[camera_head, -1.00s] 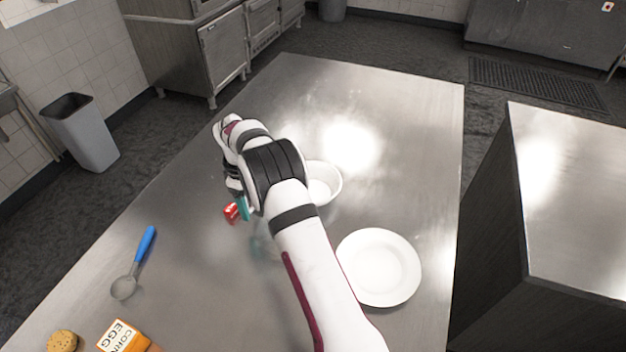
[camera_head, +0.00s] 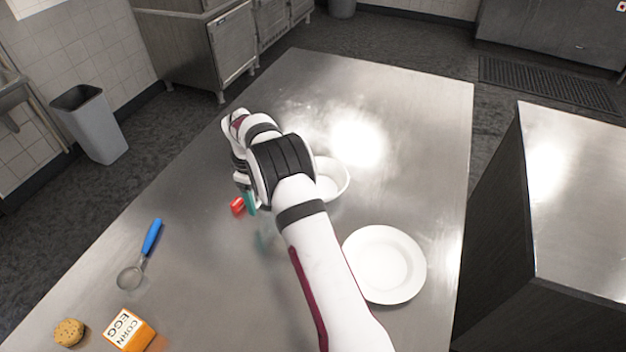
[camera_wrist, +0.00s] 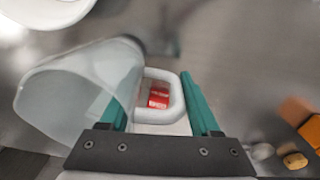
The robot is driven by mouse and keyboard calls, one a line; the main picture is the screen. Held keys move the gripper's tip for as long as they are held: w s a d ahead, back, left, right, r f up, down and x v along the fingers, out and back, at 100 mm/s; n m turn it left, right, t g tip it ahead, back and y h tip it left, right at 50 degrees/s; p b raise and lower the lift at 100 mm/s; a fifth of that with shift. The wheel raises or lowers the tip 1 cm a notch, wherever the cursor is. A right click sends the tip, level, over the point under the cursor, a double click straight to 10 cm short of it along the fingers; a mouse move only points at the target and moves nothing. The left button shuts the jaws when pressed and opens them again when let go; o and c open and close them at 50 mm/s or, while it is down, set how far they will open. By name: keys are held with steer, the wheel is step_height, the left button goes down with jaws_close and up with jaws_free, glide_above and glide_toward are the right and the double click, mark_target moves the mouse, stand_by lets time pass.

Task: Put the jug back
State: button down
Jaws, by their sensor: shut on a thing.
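The jug (camera_wrist: 82,88) is a clear, pale container with a white loop handle. In the wrist view its body leans out to the left of my gripper (camera_wrist: 157,98). The teal fingers stand on either side of the handle (camera_wrist: 160,115), and my gripper is shut on it. In the head view my gripper (camera_head: 249,203) is over the middle of the steel table (camera_head: 400,120), and my arm hides most or all of the jug there. I cannot tell whether the jug touches the table.
A small red item (camera_head: 238,205) lies close by my gripper. A white bowl (camera_head: 332,178) is behind my wrist, and a white plate (camera_head: 384,264) is right of my forearm. A blue-handled strainer (camera_head: 140,255), a biscuit-like item (camera_head: 69,332) and an orange box (camera_head: 130,330) are at front left.

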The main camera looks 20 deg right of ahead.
steer(key=shift+r, duration=0.1)
steer(key=s+a+r, duration=0.2)
steer(key=s+r, duration=0.3)
steer(key=s, duration=0.3)
steer(key=s+a+r, duration=0.1)
steer(key=s+r, duration=0.4)
steer(key=s, duration=0.3)
steer(key=shift+m, duration=0.3)
steer(key=a+f, duration=0.2)
steer(key=a, duration=0.1)
steer(key=w+a+f, duration=0.1)
steer(key=a+f, duration=0.2)
steer(key=a, duration=0.1)
steer(key=a+f, duration=0.2)
steer(key=a, duration=0.2)
steer(key=shift+w+a+f, duration=0.25)
steer(key=shift+w+f, duration=0.05)
steer(key=shift+w, duration=0.05)
steer(key=shift+f, duration=1.85)
